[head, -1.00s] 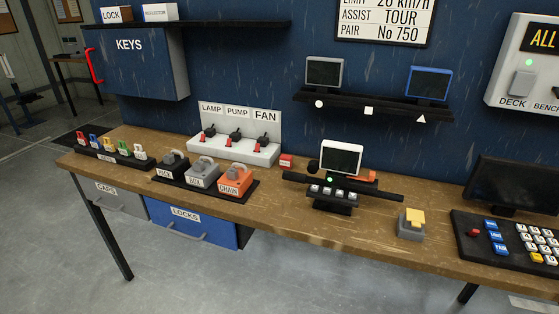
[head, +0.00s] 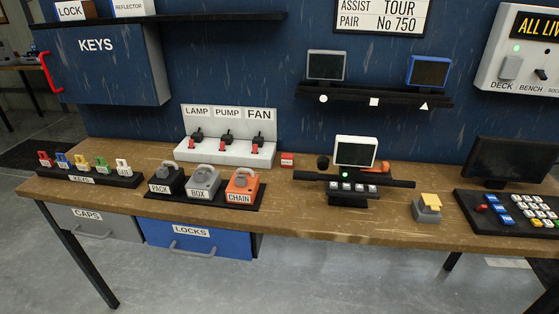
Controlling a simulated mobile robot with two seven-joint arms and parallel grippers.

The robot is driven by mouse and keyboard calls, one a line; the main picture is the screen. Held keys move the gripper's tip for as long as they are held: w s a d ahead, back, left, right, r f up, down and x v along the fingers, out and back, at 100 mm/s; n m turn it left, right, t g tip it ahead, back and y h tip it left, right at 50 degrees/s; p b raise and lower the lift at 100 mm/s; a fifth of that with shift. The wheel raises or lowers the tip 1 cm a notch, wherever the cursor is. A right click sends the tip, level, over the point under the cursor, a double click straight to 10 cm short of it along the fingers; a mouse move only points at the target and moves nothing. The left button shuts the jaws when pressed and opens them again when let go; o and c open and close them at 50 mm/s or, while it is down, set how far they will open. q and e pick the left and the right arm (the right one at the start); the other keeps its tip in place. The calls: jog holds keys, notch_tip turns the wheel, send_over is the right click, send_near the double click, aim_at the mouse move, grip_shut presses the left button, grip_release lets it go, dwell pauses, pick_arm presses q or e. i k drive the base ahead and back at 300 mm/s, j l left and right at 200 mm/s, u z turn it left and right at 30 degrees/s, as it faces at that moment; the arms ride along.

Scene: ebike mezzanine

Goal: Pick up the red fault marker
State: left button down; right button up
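A small red block (head: 287,160) with a white label sits on the wooden bench (head: 290,218), just right of the LAMP, PUMP, FAN switch panel (head: 228,150). Its label is too small to read; it looks like the red fault marker. It stands apart from the handlebar unit with the white-framed screen (head: 355,152) to its right. Neither of my grippers is in view.
PACK, BOX and CHAIN padlocks (head: 241,188) stand on a black tray in front of the panel. Coloured keys (head: 82,162) are at the left. A yellow-topped block (head: 429,204) and a keypad (head: 515,213) are at the right. Bare bench lies in front of the red block.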

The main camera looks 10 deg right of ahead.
aim_at(286, 159)
jog(key=i+j+z, duration=0.1)
jog(key=j, duration=0.7)
jog(key=i+j+z, duration=0.15)
jog(key=j, duration=0.3)
